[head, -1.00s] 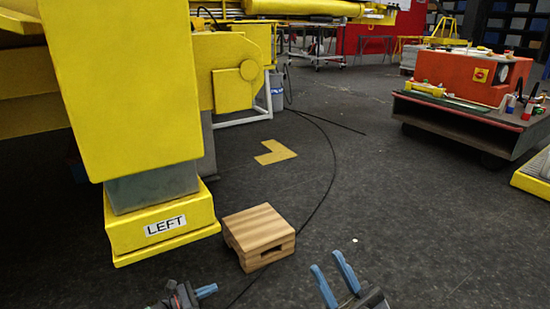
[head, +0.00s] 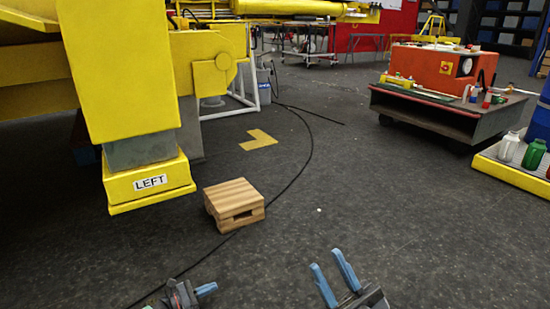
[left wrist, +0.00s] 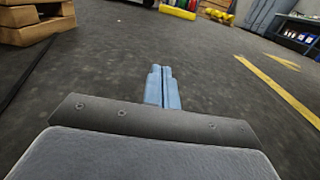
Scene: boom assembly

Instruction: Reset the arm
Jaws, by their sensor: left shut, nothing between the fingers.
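My left gripper (head: 204,290) is at the bottom of the head view, over the dark floor. Its blue fingers are together, and in the left wrist view the closed fingers (left wrist: 161,88) have nothing between them. My right gripper (head: 333,279) is to the right of it, with two blue fingers spread apart and nothing between them. Both grippers are in front of a wooden step block (head: 234,203) on the floor and are apart from it. A yellow foot labelled LEFT (head: 150,183) stands at the left under a large yellow post (head: 118,70).
A low cart (head: 440,110) with an orange machine (head: 432,68) stands at the right. A yellow-edged pallet (head: 510,170) with bottles is at the right edge. A black cable (head: 308,150) curves across the floor. Open floor lies in the middle and right.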

